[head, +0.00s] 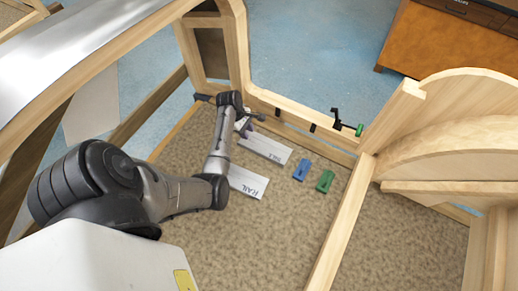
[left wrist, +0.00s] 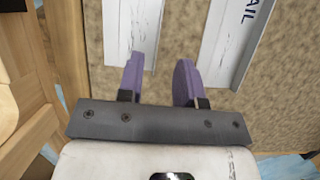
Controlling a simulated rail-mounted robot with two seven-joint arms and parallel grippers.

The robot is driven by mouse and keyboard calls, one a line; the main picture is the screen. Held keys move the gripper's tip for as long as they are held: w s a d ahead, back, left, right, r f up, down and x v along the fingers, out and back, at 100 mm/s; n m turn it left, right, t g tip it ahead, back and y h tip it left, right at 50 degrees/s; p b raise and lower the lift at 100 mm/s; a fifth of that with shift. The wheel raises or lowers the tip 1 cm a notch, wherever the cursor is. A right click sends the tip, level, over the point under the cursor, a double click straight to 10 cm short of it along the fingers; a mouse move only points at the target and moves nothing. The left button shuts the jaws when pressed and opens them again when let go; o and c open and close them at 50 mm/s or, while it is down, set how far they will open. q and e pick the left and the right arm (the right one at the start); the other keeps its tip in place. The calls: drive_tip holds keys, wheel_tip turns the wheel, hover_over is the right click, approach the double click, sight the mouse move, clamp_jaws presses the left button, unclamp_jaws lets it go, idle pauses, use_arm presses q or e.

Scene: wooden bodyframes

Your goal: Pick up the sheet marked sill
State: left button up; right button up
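The white sheet (head: 262,146) whose short label seems to read "sill", though it is small and hard to read, lies flat on the brown carpeted floor. In the left wrist view a white sheet (left wrist: 130,22), likely the same one, runs up from the fingers; its label is not visible there. My left gripper (left wrist: 160,66) has two purple fingers, apart and with nothing between them. Its left finger overlaps the sheet's near end in the picture; contact cannot be told. In the head view this gripper is partly hidden by the arm. My right gripper is not in view.
A second white sheet marked RAIL (head: 247,183) lies nearby, and also shows in the left wrist view (left wrist: 222,45). A blue block (head: 301,170) and a green block (head: 325,181) lie to the right. Wooden frame beams (head: 342,225) surround the floor. A black clamp (head: 347,122) sits on the far beam.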

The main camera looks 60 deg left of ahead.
use_arm(q)
drive_tip(key=b, duration=0.2)
hover_over(258, 153)
drive_tip(key=s+a, duration=0.1)
drive_tip(key=a, duration=0.1)
wheel_tip(258, 153, down, 8)
drive_tip(key=shift+d+f, duration=0.1)
drive_tip(key=shift+f, duration=0.05)
drive_tip(key=b+x, duration=0.1)
drive_tip(key=x, duration=0.3)
drive_tip(key=shift+d+b, duration=0.15)
drive_tip(key=shift+b, duration=0.25)
drive_tip(key=shift+w+d+f, duration=0.1)
drive_tip(key=shift+w+f, duration=0.05)
drive_tip(key=shift+f, duration=0.2)
drive_tip(key=shift+c, duration=0.2)
clamp_jaws()
